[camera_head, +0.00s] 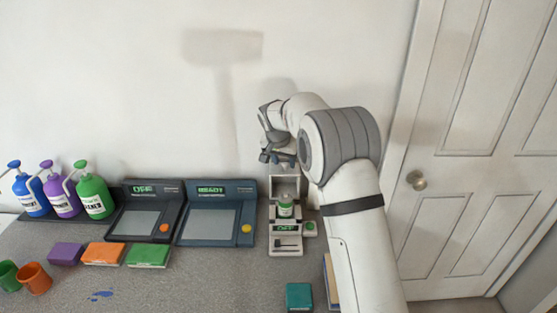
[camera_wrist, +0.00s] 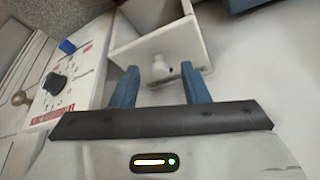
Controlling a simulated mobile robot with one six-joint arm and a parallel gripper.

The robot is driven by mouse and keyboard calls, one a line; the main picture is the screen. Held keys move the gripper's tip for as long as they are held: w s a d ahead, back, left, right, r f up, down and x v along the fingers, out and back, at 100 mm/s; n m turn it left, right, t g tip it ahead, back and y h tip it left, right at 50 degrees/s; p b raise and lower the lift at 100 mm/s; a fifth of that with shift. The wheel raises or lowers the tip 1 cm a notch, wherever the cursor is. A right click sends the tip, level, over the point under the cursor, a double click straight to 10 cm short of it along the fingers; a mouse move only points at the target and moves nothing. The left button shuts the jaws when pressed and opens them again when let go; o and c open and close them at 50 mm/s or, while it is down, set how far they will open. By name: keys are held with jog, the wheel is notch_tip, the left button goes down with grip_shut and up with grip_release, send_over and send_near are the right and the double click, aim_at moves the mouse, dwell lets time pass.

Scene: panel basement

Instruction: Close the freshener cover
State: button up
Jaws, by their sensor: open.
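The freshener (camera_head: 286,240) is a small white unit on the counter with a display reading OFF. A green can (camera_head: 286,208) stands in it. Its white box-like cover (camera_head: 284,186) appears raised behind the can. My gripper (camera_head: 270,157) is above the freshener, partly hidden by my own arm. In the wrist view, my gripper (camera_wrist: 159,70) is open, its two blue fingers either side of a white round knob (camera_wrist: 160,66) on a white box-shaped part (camera_wrist: 150,45), which looks like the cover. I cannot tell whether the fingers touch it.
A white panel with a black dial (camera_wrist: 55,84) lies left in the wrist view. Two dark consoles (camera_head: 213,212) stand left of the freshener, with several pump bottles (camera_head: 95,197) beyond. Coloured blocks (camera_head: 148,255) and a teal box (camera_head: 299,296) lie in front. A door (camera_head: 470,150) is right.

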grip_shut()
dwell(0.3)
